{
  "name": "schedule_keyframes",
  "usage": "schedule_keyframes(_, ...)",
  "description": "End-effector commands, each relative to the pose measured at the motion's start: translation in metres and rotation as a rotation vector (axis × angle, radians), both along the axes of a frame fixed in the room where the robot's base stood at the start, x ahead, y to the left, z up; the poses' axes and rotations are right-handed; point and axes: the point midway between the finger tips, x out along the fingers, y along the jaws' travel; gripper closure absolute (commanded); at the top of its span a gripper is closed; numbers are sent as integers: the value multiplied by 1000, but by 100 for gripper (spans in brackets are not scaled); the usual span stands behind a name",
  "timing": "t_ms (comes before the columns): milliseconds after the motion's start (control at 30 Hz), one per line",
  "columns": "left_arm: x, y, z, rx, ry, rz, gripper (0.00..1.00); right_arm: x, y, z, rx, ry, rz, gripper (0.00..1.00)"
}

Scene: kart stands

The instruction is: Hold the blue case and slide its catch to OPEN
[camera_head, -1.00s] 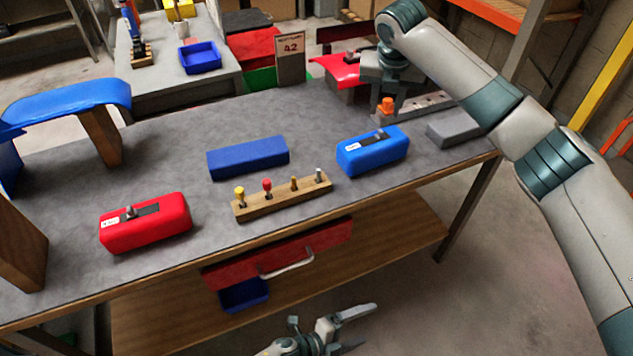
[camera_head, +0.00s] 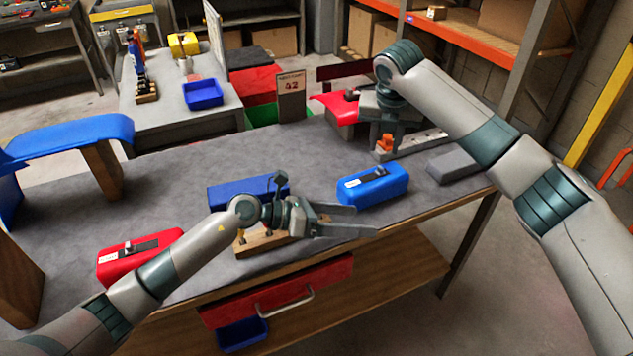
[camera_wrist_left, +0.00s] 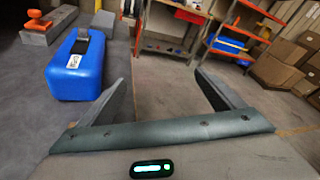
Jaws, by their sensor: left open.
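The blue case (camera_head: 372,186) lies on the bench top, right of centre. A dark catch strip (camera_head: 366,177) and a small white label are on its top; the label is too small to read. In the left wrist view the case (camera_wrist_left: 75,75) stands left of the fingers, with its catch (camera_wrist_left: 82,42) on top. My left gripper (camera_head: 366,220) is open and empty, just in front of the case and apart from it. My right gripper (camera_head: 387,122) points down behind the case, near an orange knob (camera_head: 386,142); its fingers are unclear.
A red case (camera_head: 120,262) lies at the left, partly behind my left arm. A blue block (camera_head: 235,193) and a wooden peg rack (camera_head: 250,243) are partly hidden by my left gripper. A grey block (camera_head: 452,165) lies to the right. Bench top behind the blue block is clear.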

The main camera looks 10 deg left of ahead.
Motion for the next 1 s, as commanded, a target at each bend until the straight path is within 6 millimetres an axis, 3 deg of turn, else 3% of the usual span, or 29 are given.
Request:
schedule_keyframes(100, 37, 39, 16, 113, -113, 82, 12, 0, 0, 0, 0, 0, 0, 69)
schedule_keyframes(200, 59, 65, 21, 207, -197, 136, 12, 0, 0, 0, 0, 0, 0, 69)
schedule_keyframes(400, 80, 93, 22, 314, -290, 185, 12, 0, 0, 0, 0, 0, 0, 69)
schedule_keyframes(1000, 86, 95, 21, 334, -308, 194, 12, 0, 0, 0, 0, 0, 0, 69)
